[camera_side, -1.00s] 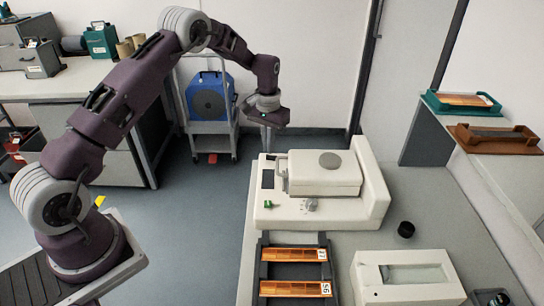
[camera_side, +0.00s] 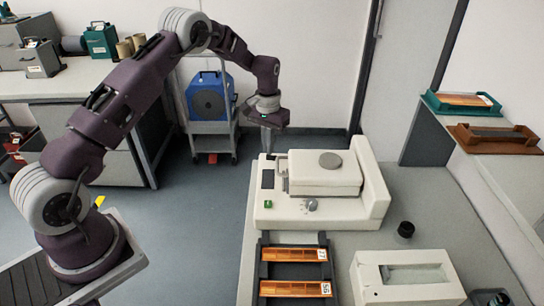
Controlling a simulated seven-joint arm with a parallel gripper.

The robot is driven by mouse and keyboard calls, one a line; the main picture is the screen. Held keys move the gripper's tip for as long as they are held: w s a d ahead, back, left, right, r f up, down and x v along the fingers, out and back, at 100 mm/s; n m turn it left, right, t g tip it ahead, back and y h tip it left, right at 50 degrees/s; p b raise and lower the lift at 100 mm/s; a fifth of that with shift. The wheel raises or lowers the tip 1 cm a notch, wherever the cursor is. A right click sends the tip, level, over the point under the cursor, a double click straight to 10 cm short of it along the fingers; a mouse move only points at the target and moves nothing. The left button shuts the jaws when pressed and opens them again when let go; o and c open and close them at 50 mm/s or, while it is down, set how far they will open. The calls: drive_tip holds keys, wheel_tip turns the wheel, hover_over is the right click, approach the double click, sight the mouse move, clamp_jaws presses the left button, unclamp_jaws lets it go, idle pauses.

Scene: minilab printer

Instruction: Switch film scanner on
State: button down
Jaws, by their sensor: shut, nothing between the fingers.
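The film scanner (camera_side: 357,205) is a cream machine on the grey bench, with a raised lid block (camera_side: 322,172) and a round grey cap on top. A small green switch (camera_side: 268,204) sits on its front left face, and a grey knob (camera_side: 311,205) is to the right of the switch. A dark panel (camera_side: 267,179) is above the switch. My gripper (camera_side: 267,150) points down at the back left corner of the scanner, above and behind the switch and apart from it. It is shut and empty. Whether its tips touch the scanner cannot be told.
A black holder with orange film strips (camera_side: 295,289) lies in front of the scanner. A black cylinder (camera_side: 405,229) and a white box with a window (camera_side: 405,280) stand at right. A blue-reel cart (camera_side: 211,97) stands behind. Film trays (camera_side: 461,103) rest on the right shelf.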

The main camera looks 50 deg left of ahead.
drive_tip(key=shift+f, duration=0.75)
drive_tip(key=shift+r, duration=3.5)
